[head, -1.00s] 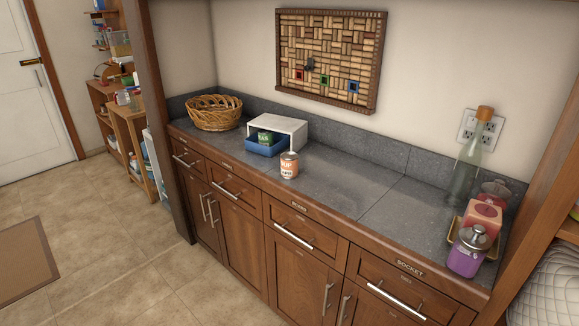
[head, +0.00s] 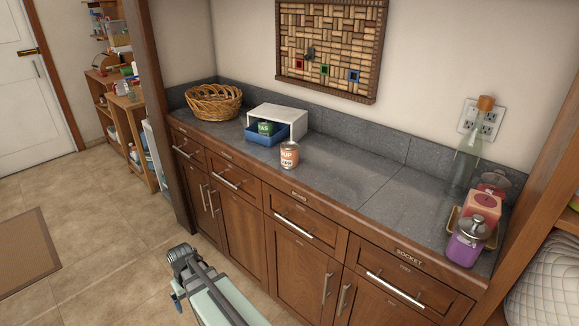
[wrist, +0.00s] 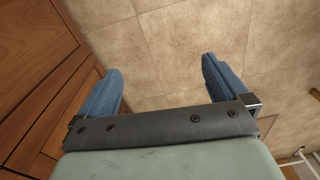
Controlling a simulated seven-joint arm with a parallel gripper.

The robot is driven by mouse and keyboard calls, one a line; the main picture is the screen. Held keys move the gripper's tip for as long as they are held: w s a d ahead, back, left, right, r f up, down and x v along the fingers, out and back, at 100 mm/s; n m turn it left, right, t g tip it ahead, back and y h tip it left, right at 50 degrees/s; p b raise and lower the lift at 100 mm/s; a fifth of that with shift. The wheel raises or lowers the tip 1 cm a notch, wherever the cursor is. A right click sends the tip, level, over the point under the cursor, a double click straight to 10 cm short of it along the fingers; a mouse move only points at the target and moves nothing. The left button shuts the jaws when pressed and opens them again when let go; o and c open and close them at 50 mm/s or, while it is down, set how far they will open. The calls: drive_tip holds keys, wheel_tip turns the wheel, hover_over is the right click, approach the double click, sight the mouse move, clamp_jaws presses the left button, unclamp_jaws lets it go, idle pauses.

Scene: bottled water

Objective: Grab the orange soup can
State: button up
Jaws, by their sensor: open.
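The orange soup can (head: 289,155) stands upright on the dark grey countertop (head: 345,180), near its front edge and just right of a blue tray. It has an orange and white label and a metal top. My gripper (wrist: 160,75) shows in the wrist view with its two blue fingers wide apart and nothing but floor between them. In the head view my arm is low in front of the cabinets, below the counter and apart from the can. The can is not in the wrist view.
The blue tray (head: 262,139) holds a green can (head: 266,128) under a white stand (head: 291,117). A wicker basket (head: 214,104) is at the far left. A glass bottle (head: 468,155), a red box (head: 481,208) and a purple jar (head: 467,245) crowd the right end. The middle counter is clear.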

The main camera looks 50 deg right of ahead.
drive_tip(key=w+d+r+m+t, duration=0.1)
drive_tip(key=w+d+r, duration=0.6)
drive_tip(key=d+r, duration=0.35)
drive_tip(key=m+t+h, duration=0.2)
drive_tip(key=m+t, duration=0.1)
approach(290, 145)
drive_tip(key=x, duration=0.5)
drive_tip(key=shift+w+a+f, duration=0.1)
drive_tip(key=shift+w+a, duration=0.05)
drive_tip(key=shift+w, duration=0.35)
drive_tip(key=shift+s+x, duration=0.25)
drive_tip(key=shift+x, duration=1.05)
drive_tip(key=shift+s+x, duration=0.2)
drive_tip(key=shift+x, duration=1.15)
drive_tip(key=shift+f, duration=0.1)
drive_tip(key=c, duration=1.3)
